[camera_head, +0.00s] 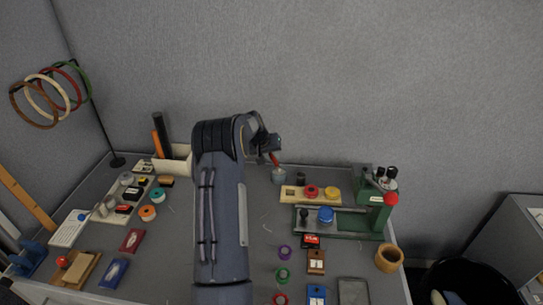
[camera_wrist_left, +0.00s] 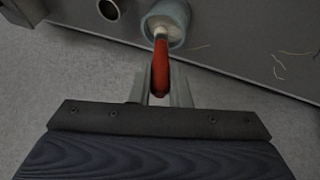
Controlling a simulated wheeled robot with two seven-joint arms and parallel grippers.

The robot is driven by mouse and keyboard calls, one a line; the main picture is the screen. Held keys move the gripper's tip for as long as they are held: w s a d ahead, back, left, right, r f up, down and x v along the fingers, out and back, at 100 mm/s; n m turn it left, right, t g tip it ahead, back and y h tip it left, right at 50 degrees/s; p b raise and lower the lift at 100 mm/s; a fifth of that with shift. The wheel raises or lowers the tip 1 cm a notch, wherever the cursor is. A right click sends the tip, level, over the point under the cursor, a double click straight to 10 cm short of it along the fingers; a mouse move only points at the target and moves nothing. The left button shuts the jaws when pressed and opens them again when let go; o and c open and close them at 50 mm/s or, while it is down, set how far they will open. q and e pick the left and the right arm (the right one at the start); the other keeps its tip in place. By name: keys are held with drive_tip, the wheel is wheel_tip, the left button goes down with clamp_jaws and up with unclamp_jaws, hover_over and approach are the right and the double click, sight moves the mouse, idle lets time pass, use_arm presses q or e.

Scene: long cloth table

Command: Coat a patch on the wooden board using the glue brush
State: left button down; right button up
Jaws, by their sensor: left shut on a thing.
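My left gripper (camera_head: 272,152) is at the back middle of the table, shut on the red handle of the glue brush (camera_head: 274,159). In the left wrist view the gripper (camera_wrist_left: 160,92) grips the red brush (camera_wrist_left: 160,68), whose pale end reaches into the mouth of a blue-grey glue pot (camera_wrist_left: 176,14). The pot (camera_head: 279,177) stands on the table; its inside is hard to see. A pale wooden board (camera_head: 286,191) with red and yellow round pieces lies just right of the pot. I cannot tell whether it is the board to be coated. My right gripper is not in view.
Several colored spools and small boxes lie at the left and front. A stand with colored rings (camera_head: 42,98) rises at the far left. Bare cloth (camera_head: 262,222) shows mid-table.

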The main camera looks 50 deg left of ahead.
use_arm(q)
drive_tip(key=shift+r+p, duration=1.45)
drive_tip(key=shift+r, duration=1.65)
